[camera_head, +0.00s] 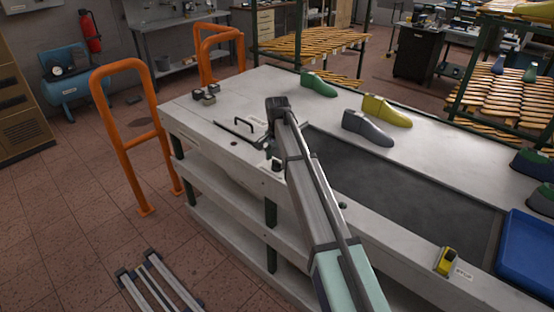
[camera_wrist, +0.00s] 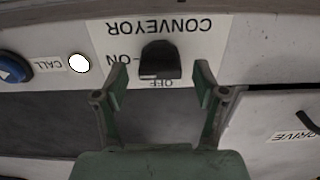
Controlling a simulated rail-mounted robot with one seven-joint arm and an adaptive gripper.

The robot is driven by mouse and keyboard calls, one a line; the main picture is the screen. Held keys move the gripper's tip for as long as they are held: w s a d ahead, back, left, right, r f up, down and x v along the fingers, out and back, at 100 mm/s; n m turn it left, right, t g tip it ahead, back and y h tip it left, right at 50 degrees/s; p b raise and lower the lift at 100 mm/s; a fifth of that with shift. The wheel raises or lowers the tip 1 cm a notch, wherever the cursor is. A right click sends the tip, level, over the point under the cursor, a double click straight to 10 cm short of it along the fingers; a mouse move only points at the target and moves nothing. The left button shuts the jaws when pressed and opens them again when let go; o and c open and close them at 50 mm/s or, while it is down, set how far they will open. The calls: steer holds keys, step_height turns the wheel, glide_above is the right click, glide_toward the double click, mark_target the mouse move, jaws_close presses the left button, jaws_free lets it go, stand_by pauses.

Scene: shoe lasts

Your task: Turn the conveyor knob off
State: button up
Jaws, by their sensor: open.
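The conveyor knob (camera_wrist: 160,60) is black and sits on a white label (camera_wrist: 190,25) reading CONVEYOR, which appears upside down in the wrist view. ON is printed to the knob's left and OFF just below it, partly covered. I cannot tell which mark the knob points to. My gripper (camera_wrist: 159,84) is open, with green fingers on either side of the knob's lower end and a gap on both sides. No clear contact shows. In the head view my arm reaches over the bench, and I cannot make out the knob there.
A blue button (camera_wrist: 14,68) and white round CALL light (camera_wrist: 79,63) sit left of the knob. A DRIVE panel (camera_wrist: 275,125) lies right. The dark conveyor belt (camera_head: 400,190) runs along the bench. Shoe lasts (camera_head: 368,128) and a yellow box (camera_head: 447,261) stand farther right.

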steer(key=shift+f, duration=0.25)
steer(key=c, duration=1.1)
steer(key=shift+c, duration=0.2)
